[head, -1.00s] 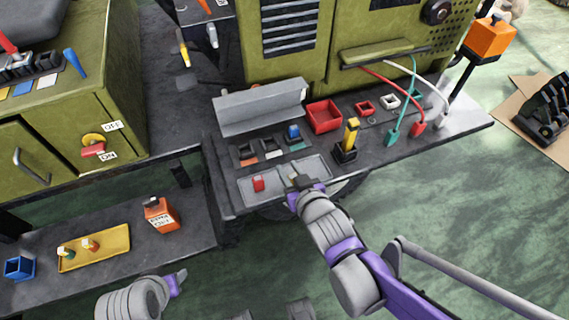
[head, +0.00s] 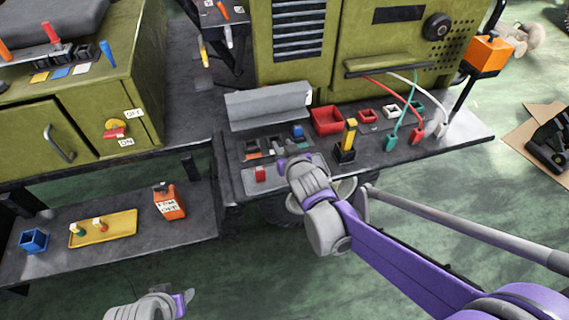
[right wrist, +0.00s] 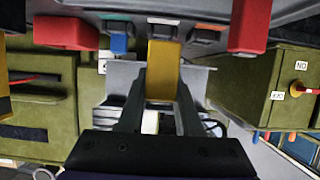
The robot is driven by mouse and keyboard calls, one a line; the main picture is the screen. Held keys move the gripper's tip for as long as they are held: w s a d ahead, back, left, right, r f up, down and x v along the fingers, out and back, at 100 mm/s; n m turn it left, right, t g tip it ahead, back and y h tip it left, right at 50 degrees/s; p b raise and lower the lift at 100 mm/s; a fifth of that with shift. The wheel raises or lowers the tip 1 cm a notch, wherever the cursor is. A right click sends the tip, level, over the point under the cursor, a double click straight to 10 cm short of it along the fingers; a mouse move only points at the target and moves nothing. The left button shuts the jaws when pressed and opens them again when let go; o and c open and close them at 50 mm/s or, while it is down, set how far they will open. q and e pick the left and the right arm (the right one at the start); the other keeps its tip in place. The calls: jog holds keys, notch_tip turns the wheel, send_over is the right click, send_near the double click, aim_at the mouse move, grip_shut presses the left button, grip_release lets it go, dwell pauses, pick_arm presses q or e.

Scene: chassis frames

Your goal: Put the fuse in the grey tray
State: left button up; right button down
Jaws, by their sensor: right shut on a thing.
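My right gripper (head: 282,163) is above the middle of the grey tray (head: 250,187), close to its back edge. In the right wrist view its fingers (right wrist: 160,92) are shut on a yellow block-like fuse (right wrist: 165,68). The held fuse is hidden in the head view. A red block (head: 260,174) lies in the left compartment of the tray; my gripper and arm cover much of the right compartment. A blue fuse (head: 297,131) stands in the teal-marked slot behind the tray. My left gripper (head: 185,299) hangs low at the bottom left; its jaw opening is unclear.
A red bin (head: 326,121) and an upright black-and-yellow piece (head: 347,143) stand right of the slots. Cables with red and teal plugs lie further right. A lower shelf at left holds a yellow tray (head: 110,233), an orange can (head: 169,203) and a blue box (head: 34,241).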

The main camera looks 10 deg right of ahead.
jog(key=shift+f+b, duration=0.55)
jog(key=shift+f, duration=1.85)
jog(key=shift+s, duration=0.1)
jog(key=shift+f, duration=0.1)
jog(key=c, duration=0.6)
grip_release()
